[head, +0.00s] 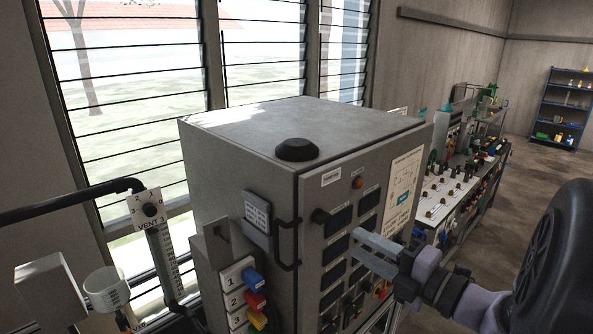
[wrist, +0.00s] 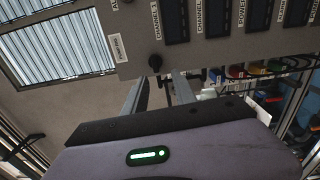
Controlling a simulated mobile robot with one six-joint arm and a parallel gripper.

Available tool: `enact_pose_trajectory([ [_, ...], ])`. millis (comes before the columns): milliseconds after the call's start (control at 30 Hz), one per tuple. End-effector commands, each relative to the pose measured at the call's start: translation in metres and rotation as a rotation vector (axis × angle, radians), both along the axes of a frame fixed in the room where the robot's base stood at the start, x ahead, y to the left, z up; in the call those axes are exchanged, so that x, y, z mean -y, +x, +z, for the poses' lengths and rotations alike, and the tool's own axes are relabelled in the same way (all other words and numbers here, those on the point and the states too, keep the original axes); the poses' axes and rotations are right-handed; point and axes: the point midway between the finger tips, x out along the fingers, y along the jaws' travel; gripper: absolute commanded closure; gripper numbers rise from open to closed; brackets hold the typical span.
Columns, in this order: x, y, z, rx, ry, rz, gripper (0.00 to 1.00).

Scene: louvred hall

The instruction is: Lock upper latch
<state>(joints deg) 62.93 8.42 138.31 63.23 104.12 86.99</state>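The grey cabinet (head: 238,165) stands in the middle of the head view, its door (head: 340,190) facing right. The knob also shows in the wrist view (wrist: 155,62), just beyond the fingertips. Its locked or unlocked position is too small to tell. My gripper (head: 360,245) is in front of the door, right of and below the knob. In the wrist view its two grey fingers (wrist: 160,77) are apart with nothing between them.
Two black brackets (head: 287,225) (head: 287,265) sit along the cabinet's left door edge. Blue, red and yellow numbered switches (head: 255,300) are at lower left. A bench (head: 455,190) with knobs stands behind at right. The floor (head: 545,165) beyond is clear.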

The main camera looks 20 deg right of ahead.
Motion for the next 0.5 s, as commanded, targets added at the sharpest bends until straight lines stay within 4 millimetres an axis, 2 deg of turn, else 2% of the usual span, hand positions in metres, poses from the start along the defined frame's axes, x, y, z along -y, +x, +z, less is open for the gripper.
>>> enact_pose_trajectory([
  [33,0.000,0.000,0.013,-0.010,0.027,-0.001,0.67],
  [67,-0.001,0.000,0.014,-0.016,0.041,-0.001,0.67],
  [267,-0.007,0.016,0.009,-0.020,0.055,0.003,0.67],
  [500,-0.019,0.048,0.009,-0.020,0.055,0.003,0.67],
])
